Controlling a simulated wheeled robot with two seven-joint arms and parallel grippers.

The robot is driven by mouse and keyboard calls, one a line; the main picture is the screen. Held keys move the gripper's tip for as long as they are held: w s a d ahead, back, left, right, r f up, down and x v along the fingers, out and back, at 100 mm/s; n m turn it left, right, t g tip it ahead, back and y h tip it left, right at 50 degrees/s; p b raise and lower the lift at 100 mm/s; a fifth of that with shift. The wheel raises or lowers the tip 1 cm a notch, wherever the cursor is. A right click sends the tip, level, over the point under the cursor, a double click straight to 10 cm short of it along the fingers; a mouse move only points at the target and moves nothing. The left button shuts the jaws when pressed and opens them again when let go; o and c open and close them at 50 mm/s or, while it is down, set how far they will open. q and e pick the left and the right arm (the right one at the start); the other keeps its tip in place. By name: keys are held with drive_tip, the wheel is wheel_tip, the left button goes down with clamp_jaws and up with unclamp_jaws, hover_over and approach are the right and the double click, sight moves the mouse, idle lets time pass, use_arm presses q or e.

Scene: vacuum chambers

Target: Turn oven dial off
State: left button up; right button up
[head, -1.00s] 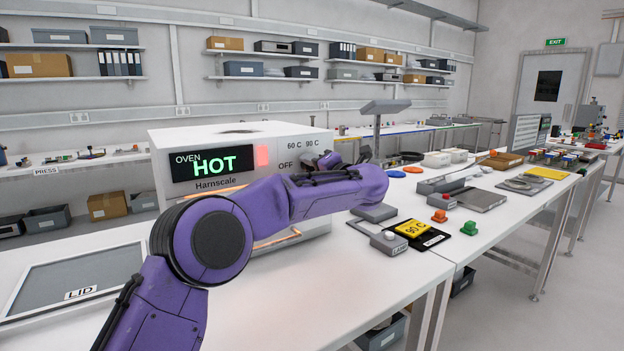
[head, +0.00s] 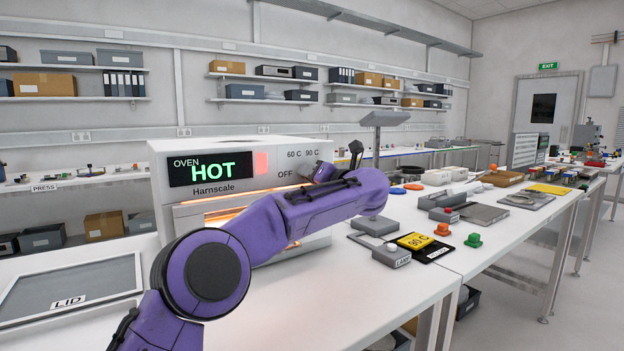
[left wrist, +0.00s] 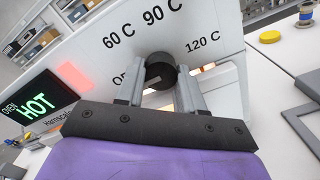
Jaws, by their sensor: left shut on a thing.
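The oven (head: 177,190) is a pale box on the bench with a black display reading "OVEN HOT" in green. A red light glows beside the display. The oven's black dial (left wrist: 161,68) shows in the left wrist view, with 60 C, 90 C and 120 C printed around it and OFF partly hidden by a finger. A pale mark shows on the dial's lower left. My left gripper (left wrist: 160,84) is shut on the dial, one finger on each side. In the head view my purple arm hides most of the dial area. My right gripper is not in view.
A grey panel labelled LID (head: 75,280) lies on the bench at left. A grey LAMP block (head: 391,256) and a yellow 90 C card (head: 415,241) lie right of the arm. An orange glow shows in the oven's front opening.

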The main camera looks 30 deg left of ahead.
use_arm(q)
drive_tip(key=shift+f, duration=0.15)
drive_tip(key=o, duration=1)
drive_tip(key=shift+o, duration=0.2)
drive_tip(key=b+v, duration=0.1)
drive_tip(key=v, duration=0.9)
drive_tip(key=shift+d, duration=0.3)
drive_tip(key=shift+s, duration=0.1)
